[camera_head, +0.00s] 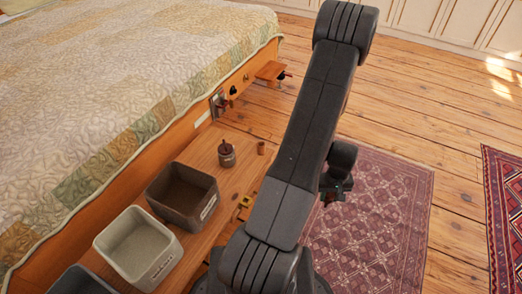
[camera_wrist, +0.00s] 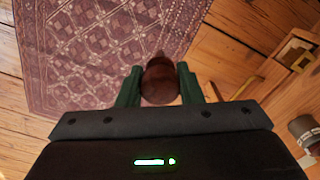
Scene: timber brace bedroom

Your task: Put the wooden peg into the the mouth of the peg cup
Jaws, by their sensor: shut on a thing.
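The wooden peg (camera_wrist: 161,84) is dark reddish brown with a rounded near end. It sits between the green fingers of my gripper (camera_wrist: 159,86), which is shut on it. In the head view my gripper (camera_head: 329,198) hangs over the patterned rug, right of the bench and apart from it. A small brown open-topped cylinder (camera_head: 261,148), which looks like the peg cup, stands on the bench near its far end. My arm hides part of the bench, and the peg is not clear in the head view.
A grey jar with a brown top (camera_head: 226,154) stands left of the small cylinder. A dark bin (camera_head: 181,216) and a pale bin (camera_head: 138,262) line the wooden bench (camera_head: 205,150). The bed (camera_head: 100,90) borders its left side. The rug (camera_head: 385,215) is clear.

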